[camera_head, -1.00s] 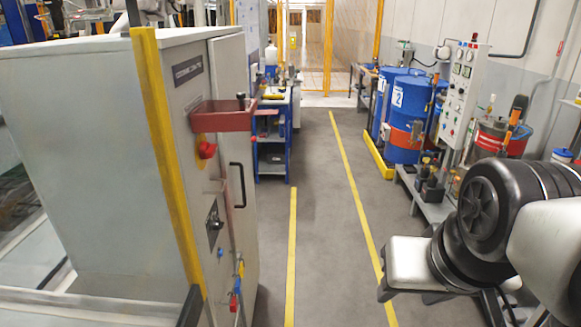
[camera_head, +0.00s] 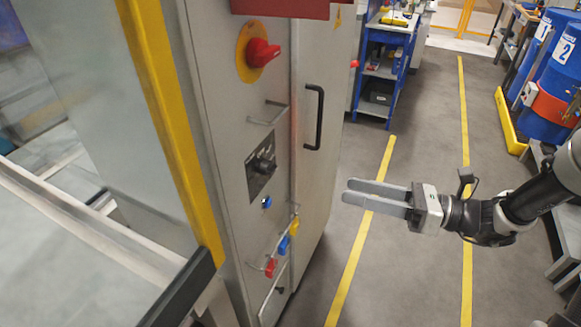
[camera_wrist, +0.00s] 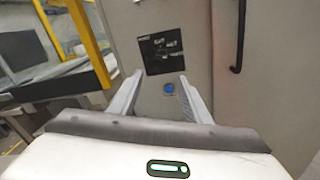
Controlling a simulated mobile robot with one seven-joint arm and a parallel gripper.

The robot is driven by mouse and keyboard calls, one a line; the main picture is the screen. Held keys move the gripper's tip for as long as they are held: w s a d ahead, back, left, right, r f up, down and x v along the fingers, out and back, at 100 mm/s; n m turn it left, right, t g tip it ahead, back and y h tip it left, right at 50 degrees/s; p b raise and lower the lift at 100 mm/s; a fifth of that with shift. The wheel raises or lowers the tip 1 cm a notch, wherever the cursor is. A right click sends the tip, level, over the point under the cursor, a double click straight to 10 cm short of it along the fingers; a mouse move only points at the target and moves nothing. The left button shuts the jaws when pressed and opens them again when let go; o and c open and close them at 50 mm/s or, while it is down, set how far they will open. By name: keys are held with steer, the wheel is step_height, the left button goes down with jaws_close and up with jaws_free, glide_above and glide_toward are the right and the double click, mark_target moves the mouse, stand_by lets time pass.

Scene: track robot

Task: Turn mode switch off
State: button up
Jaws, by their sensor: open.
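The mode switch (camera_head: 264,165) is a black rotary knob on a dark square plate on the front of a grey cabinet. In the wrist view its dark plate (camera_wrist: 163,50) with white markings is just beyond and between my fingertips; the knob's setting is too small to read. My gripper (camera_head: 362,194) is open and empty, to the right of the cabinet front, fingers pointing left at it and apart from it. Its two fingers also show in the wrist view (camera_wrist: 160,78). A blue button (camera_head: 266,202) sits below the plate.
A black door handle (camera_head: 314,117) is to the right. Coloured padlocks (camera_head: 284,245) hang below. A yellow post (camera_head: 170,120) edges the cabinet. The floor around my gripper is clear.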

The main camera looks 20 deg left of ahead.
mark_target(275, 170)
steer(key=shift+m, duration=0.3)
steer(key=a, duration=0.5)
steer(key=a+b, duration=0.1)
steer(key=a, duration=1.1)
steer(key=shift+w+a+f, duration=0.1)
steer(key=shift+w+a, duration=0.1)
steer(key=shift+w, duration=0.2)
steer(key=shift+c, duration=0.2)
steer(key=c, duration=0.9)
steer(key=shift+t+b, duration=0.3)
